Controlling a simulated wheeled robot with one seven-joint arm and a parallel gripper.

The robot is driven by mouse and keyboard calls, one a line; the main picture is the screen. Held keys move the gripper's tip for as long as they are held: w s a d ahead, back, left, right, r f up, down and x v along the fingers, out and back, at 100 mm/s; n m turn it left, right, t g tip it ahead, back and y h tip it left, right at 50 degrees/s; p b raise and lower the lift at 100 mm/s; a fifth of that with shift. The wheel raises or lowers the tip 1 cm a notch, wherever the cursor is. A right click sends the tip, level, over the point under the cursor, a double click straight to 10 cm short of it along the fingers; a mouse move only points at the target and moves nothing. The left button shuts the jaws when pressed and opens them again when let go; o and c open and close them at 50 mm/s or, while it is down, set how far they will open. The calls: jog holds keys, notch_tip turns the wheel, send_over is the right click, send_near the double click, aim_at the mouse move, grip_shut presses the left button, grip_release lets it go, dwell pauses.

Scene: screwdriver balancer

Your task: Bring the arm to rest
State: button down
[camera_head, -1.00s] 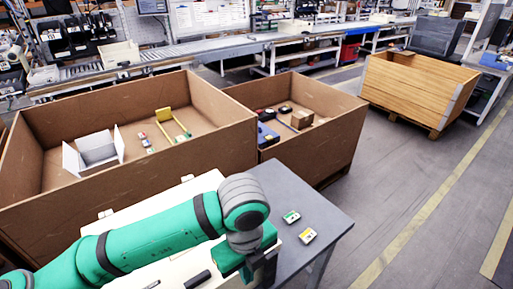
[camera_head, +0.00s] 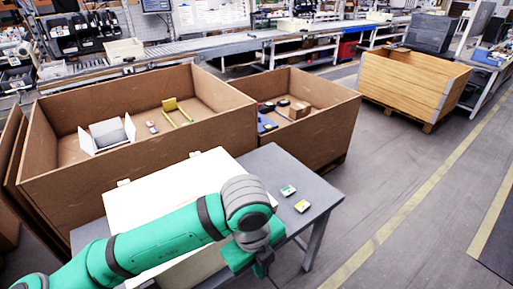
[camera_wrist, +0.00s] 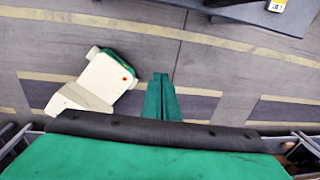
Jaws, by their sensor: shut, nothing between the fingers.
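My green arm reaches across the lower left of the head view. My gripper (camera_head: 262,268) hangs at its end, just off the near edge of the grey table (camera_head: 325,192). In the wrist view my gripper (camera_wrist: 161,78) shows its two green fingers together with nothing between them. Bare floor lies below them. The table's dark edge crosses the top of that view. A large white case (camera_head: 150,190) stands on the table, partly hidden behind my arm.
Two small boxes (camera_head: 288,190) (camera_head: 302,206) lie on the table's right side. Open cardboard bins (camera_head: 150,165) (camera_head: 325,130) stand behind the table, holding assorted items. A wooden crate (camera_head: 405,90) stands at the back right. The floor to the right is clear.

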jog(key=w+d+r+n+t+h, duration=0.3)
jog(key=d+r+h, duration=0.15)
jog(key=d, duration=0.35)
jog(key=w+d+r+n+t+h, duration=0.3)
jog(key=d+r+n+h, duration=0.15)
jog(key=d, duration=0.35)
jog(key=w+d+r+n+t+h, duration=0.25)
jog(key=d+r+h, duration=0.2)
jog(key=d, duration=0.25)
jog(key=s+a+f+n+t+y, duration=0.3)
jog(key=a+f+n+t+y, duration=0.3)
jog(key=f+n, duration=0.4)
jog(key=s+a+f+n+t+y, duration=0.25)
jog(key=a+f+n+y, duration=0.35)
jog(key=f+n, duration=0.4)
jog(key=s+a+f, duration=0.3)
jog(key=s+a, duration=0.1)
jog(key=s, duration=0.4)
jog(key=s+a+f+m+g+y, duration=0.1)
jog(key=s+a+f, duration=0.2)
jog(key=s, duration=0.5)
jog(key=s+a+f+g+y, duration=0.1)
jog(key=s+a+f, duration=0.2)
jog(key=s, duration=0.6)
jog(key=shift+a, duration=0.95)
jog(key=shift+f+y, duration=0.1)
jog(key=shift+y, duration=0.15)
